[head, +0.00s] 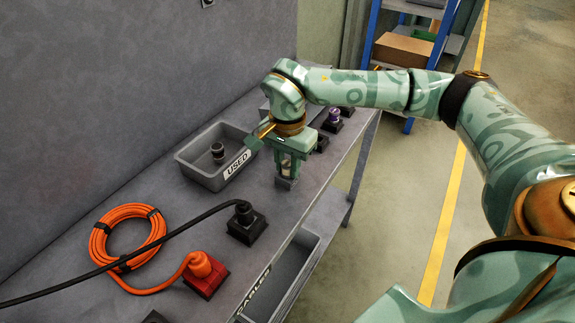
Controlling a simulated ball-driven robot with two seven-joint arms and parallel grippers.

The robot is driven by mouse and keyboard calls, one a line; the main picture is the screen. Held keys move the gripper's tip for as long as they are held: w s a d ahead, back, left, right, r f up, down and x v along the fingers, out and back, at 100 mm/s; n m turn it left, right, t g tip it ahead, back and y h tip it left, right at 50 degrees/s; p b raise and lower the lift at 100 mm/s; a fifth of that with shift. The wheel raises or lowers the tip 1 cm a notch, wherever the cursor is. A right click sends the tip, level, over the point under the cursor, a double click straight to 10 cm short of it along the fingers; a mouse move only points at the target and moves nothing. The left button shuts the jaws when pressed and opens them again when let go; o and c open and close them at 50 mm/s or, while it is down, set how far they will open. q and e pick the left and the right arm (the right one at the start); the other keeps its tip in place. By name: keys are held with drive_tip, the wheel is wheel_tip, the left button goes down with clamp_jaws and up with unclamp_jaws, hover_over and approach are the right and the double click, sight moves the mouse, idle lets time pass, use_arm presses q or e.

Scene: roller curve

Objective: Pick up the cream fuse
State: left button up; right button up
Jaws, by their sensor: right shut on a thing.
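My right gripper (287,165) points down over the grey bench, to the right of the grey tray marked USED. It is shut on the cream fuse (286,167), of which only a small pale part shows between the fingers. The fuse is upright, just over a small grey block (286,183) on the bench. I cannot tell whether it still touches that block. My left gripper is not in view.
The USED tray (187,161) holds a dark cylindrical part (217,152). A black plug (245,222), red plug (205,275) and coiled orange cable (98,240) lie nearer. A purple-topped part (333,118) stands behind my gripper. A lower bin (287,272) hangs at the front edge.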

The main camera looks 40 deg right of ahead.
wheel_tip(320, 180, up, 4)
drive_tip(key=shift+f+p, duration=0.25)
drive_tip(key=shift+p, duration=0.45)
drive_tip(key=s+d+r+p, duration=0.45)
drive_tip(key=s+r, duration=0.45)
drive_tip(key=s, duration=0.4)
drive_tip(key=b, duration=0.3)
hover_over(287, 162)
drive_tip(key=s, duration=0.2)
drive_tip(key=shift+w+d+f, duration=0.1)
drive_tip(key=shift+f, duration=1.65)
drive_tip(key=shift+w+d+f, duration=0.1)
drive_tip(key=shift+f, duration=1.65)
drive_tip(key=shift+r, duration=0.1)
